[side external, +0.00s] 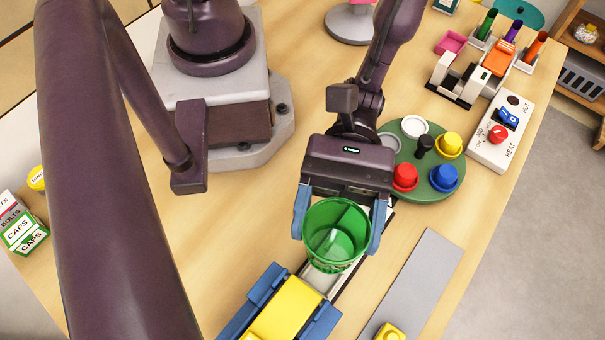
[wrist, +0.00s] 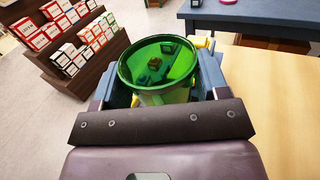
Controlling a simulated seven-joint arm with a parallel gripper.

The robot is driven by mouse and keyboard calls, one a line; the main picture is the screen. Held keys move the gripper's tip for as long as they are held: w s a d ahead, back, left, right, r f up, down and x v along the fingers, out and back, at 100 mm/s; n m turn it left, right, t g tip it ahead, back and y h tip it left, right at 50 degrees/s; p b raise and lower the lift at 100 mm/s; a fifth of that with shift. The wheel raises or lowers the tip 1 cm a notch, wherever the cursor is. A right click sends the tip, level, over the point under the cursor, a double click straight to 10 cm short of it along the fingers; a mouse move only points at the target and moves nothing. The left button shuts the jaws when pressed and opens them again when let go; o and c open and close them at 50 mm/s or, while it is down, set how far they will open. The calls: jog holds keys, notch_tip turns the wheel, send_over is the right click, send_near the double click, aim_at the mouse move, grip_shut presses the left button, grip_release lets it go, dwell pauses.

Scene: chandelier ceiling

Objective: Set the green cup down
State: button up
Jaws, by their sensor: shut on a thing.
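The green cup (side external: 336,236) is see-through and sits between the two blue fingers of my gripper (side external: 338,222). My gripper is shut on it. In the side external view the cup's open mouth faces the camera, and the cup appears above a narrow grey rail on the table. I cannot tell how far the cup is above the surface. In the wrist view the cup (wrist: 158,68) fills the space between the fingers of my gripper (wrist: 160,85), and its rim is clear of the dark palm bar.
A yellow and blue block (side external: 283,310) lies just below the cup in the picture. A round green tray (side external: 410,184) with coloured knobs stands to the right. A grey strip (side external: 425,270), a heat control box (side external: 500,130) and small boxes (side external: 22,225) are also on the table (side external: 240,215).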

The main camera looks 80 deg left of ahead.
jog(key=w+d+n+t, duration=0.3)
jog(key=w+n+t, duration=0.45)
jog(key=t, duration=0.45)
jog(key=shift+w+a+f+n+t+y, duration=0.3)
jog(key=shift+w+f+n+t+y, duration=0.6)
jog(key=shift+f, duration=1.05)
jog(key=shift+w+a+f+n+t+y, duration=0.4)
jog(key=shift+w+f+n+t, duration=0.6)
jog(key=shift+f+t, duration=0.7)
jog(key=shift+w+a+f+n+t+y, duration=0.25)
jog(key=shift+w+f+n+t+y, duration=0.6)
jog(key=shift+f, duration=1.3)
jog(key=shift+w+f, duration=0.15)
jog(key=shift+f, duration=0.15)
